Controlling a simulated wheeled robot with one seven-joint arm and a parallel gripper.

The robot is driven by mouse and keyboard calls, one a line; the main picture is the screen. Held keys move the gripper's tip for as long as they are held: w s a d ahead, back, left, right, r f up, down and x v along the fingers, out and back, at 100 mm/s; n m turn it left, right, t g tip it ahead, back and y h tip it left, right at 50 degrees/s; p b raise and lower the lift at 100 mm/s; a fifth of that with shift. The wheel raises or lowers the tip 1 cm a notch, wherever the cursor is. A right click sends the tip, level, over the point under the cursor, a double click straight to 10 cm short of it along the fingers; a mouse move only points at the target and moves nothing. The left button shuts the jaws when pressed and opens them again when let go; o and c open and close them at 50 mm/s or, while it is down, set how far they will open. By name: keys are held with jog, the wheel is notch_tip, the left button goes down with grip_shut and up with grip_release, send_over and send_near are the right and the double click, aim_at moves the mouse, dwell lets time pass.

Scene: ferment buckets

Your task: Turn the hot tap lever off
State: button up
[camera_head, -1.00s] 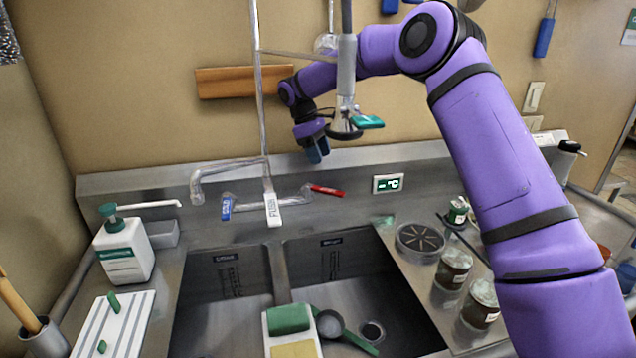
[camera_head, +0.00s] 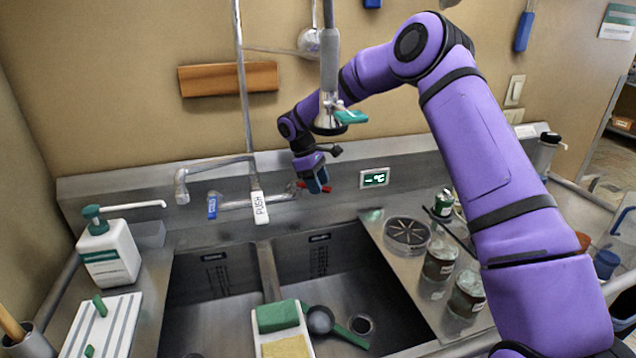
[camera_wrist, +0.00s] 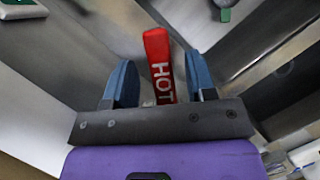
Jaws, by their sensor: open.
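The hot tap lever is red with white "HOT" lettering; in the wrist view the hot lever (camera_wrist: 158,62) stands between the two blue fingers of my gripper (camera_wrist: 160,85). The fingers are open, with a gap on each side of the lever. In the head view my gripper (camera_head: 318,188) is at the right end of the tap's pipe and hides most of the lever. Only small red bits of the hot lever (camera_head: 328,190) show there. The blue cold lever (camera_head: 212,206) is at the left of the tap (camera_head: 240,203).
A white "PUSH" handle (camera_head: 260,208) hangs left of my gripper. The spray head (camera_head: 330,115) hangs close to my forearm. A temperature display (camera_head: 374,178) is on the backsplash to the right. The double sink (camera_head: 268,275) lies below, with a caddy (camera_head: 283,330) at its front.

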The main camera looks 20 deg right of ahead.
jog(key=shift+c, duration=0.5)
grip_shut()
